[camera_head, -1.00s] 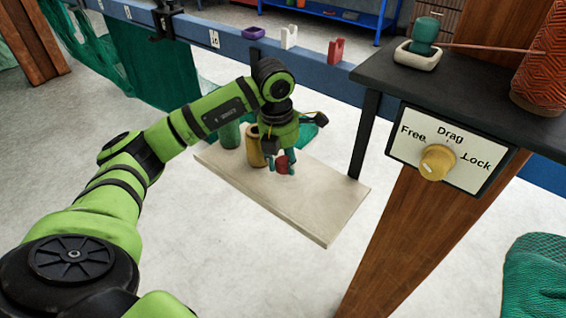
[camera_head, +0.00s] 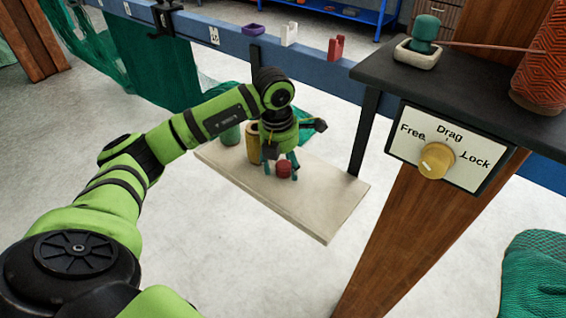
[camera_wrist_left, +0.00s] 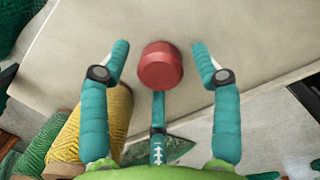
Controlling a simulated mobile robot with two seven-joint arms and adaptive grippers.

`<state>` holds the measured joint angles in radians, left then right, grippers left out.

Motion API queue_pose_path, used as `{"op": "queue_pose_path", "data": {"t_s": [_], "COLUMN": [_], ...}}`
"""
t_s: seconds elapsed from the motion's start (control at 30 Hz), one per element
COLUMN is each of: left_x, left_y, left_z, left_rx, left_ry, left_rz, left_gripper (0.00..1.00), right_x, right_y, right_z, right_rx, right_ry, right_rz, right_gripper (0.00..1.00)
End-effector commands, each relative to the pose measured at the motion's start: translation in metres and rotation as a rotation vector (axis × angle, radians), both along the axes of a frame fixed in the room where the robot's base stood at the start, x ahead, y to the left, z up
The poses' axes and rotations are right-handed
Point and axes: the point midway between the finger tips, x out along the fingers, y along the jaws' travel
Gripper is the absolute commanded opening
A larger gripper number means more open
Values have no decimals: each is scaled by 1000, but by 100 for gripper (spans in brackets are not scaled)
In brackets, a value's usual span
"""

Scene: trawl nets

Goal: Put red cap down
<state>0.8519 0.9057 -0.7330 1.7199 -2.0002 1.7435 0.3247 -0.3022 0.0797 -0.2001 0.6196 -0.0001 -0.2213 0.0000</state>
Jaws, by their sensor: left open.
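The red cap (camera_head: 284,168) sits on the pale board (camera_head: 310,215), just in front of the yellow spool. In the left wrist view the red cap (camera_wrist_left: 160,66) lies between the spread teal fingers of my left gripper (camera_wrist_left: 162,70). Both side fingers stand apart from it; a third finger below reaches close to its edge, and I cannot tell if it touches. In the head view my left gripper (camera_head: 281,172) is low over the board, around the cap and open. My right gripper is not in view.
A yellow spool (camera_head: 252,142) and a green spool (camera_head: 230,134) stand on the board's left end. The board's right half is clear. A dark table (camera_head: 470,80) with a dial panel (camera_head: 440,150) stands at right. A blue rail (camera_head: 320,70) runs behind.

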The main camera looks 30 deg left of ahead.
Motion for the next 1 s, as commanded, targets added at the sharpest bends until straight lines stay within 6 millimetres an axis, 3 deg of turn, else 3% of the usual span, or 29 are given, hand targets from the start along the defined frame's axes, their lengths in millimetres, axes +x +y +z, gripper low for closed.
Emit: {"op": "queue_pose_path", "data": {"t_s": [0.17, 0.6, 0.8, 1.0], "left_x": [0, -10, -12, -12], "left_y": [1, 3, 3, 3], "left_z": [21, 109, 121, 122], "left_rx": [0, 1, 0, 0], "left_ry": [-6, -4, -1, 0], "left_rz": [0, 0, 0, 0], "left_gripper": [63, 63, 63, 63], "right_x": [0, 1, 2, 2], "right_y": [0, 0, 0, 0], "right_z": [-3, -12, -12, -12], "right_rx": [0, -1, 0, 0], "right_ry": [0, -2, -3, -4], "right_rz": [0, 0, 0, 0], "right_gripper": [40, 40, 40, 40]}}
